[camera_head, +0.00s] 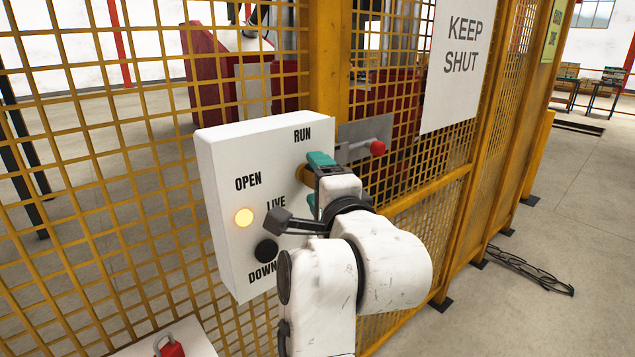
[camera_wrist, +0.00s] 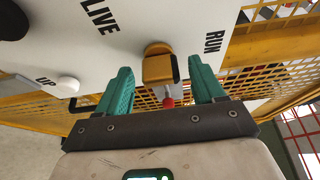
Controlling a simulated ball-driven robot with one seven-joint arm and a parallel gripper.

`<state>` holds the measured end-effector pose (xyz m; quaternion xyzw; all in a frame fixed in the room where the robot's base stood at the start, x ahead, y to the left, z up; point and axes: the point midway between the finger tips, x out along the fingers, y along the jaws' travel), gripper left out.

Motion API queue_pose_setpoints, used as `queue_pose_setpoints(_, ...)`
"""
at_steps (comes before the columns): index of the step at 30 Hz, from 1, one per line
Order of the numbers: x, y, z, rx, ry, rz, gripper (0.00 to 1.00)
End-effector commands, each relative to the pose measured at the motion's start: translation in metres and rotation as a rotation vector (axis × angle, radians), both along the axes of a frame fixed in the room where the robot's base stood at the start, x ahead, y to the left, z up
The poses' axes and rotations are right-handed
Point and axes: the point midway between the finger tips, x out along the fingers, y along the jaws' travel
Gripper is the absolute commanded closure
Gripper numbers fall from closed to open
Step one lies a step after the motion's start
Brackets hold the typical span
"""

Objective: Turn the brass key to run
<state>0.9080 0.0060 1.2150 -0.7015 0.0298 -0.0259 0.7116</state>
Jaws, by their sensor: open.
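The white control box (camera_head: 222,205) hangs on the yellow mesh fence, with labels RUN, OPEN, LIVE and DOWN. The brass key (camera_wrist: 159,70) sticks out of the box face between the RUN and LIVE labels in the wrist view. In the head view only a small brass piece (camera_head: 305,178) shows beside my gripper. My gripper (camera_wrist: 160,66) is open, with one teal finger on each side of the key and visible gaps between. In the head view my gripper (camera_head: 316,180) hides part of the box's right side. I cannot tell which label the key points at.
An amber lamp (camera_head: 243,217) glows left of LIVE. A black button (camera_head: 265,250) sits above DOWN, and a white button (camera_wrist: 67,87) by UP. A red-knobbed latch (camera_head: 377,147) is close to the right of my gripper. A red padlock (camera_head: 171,347) is low left.

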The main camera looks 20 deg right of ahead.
Motion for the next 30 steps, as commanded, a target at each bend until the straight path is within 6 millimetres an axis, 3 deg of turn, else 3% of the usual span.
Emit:
queue_pose_setpoints(16,-0.09,0.008,-0.001,0.0,-0.001,0.001,0.32)
queue_pose_setpoints(21,-0.102,0.008,-0.001,0.0,0.0,0.001,0.32)
queue_pose_setpoints(30,-0.104,0.008,0.0,0.0,0.001,0.001,0.32)
